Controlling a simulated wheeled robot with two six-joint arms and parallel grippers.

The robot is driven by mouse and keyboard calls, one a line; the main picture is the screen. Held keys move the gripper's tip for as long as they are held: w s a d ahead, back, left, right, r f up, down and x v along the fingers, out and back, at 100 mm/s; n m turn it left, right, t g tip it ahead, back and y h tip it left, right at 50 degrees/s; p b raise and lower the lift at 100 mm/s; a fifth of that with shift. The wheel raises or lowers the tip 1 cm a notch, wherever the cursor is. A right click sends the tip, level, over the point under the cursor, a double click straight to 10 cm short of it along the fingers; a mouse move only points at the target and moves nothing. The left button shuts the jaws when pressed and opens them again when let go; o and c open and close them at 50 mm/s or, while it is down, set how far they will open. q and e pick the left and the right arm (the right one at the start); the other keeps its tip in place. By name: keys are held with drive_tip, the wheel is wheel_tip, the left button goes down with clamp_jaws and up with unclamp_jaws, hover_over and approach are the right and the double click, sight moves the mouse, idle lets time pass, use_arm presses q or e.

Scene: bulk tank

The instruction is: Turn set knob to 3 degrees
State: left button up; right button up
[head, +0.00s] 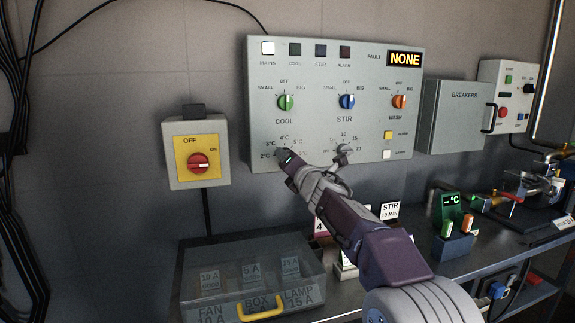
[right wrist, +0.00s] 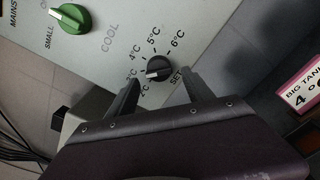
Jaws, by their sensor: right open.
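The set knob (right wrist: 158,68) is a small black knob on the control panel, below the COOL label. A temperature scale from 2 °C to 6 °C runs around it, with SET printed beside it. A light mark shows on the knob, but I cannot tell exactly which number it points to. My right gripper (right wrist: 156,92) is open, with one finger on each side of the knob; I cannot tell whether they touch it. In the head view my right gripper (head: 288,160) reaches the panel's lower left and largely covers the knob. My left gripper is not in view.
The control panel (head: 320,120) also carries a green COOL knob (head: 286,102), a blue STIR knob (head: 347,102), an orange WASH knob (head: 399,102) and a grey timer knob (head: 345,149). A red-and-yellow switch box (head: 180,177) hangs at left. A clear fuse box (head: 235,275) stands below.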

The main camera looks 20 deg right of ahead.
drive_tip(key=s, duration=0.6)
drive_tip(key=shift+b, duration=0.45)
drive_tip(key=shift+d, duration=0.1)
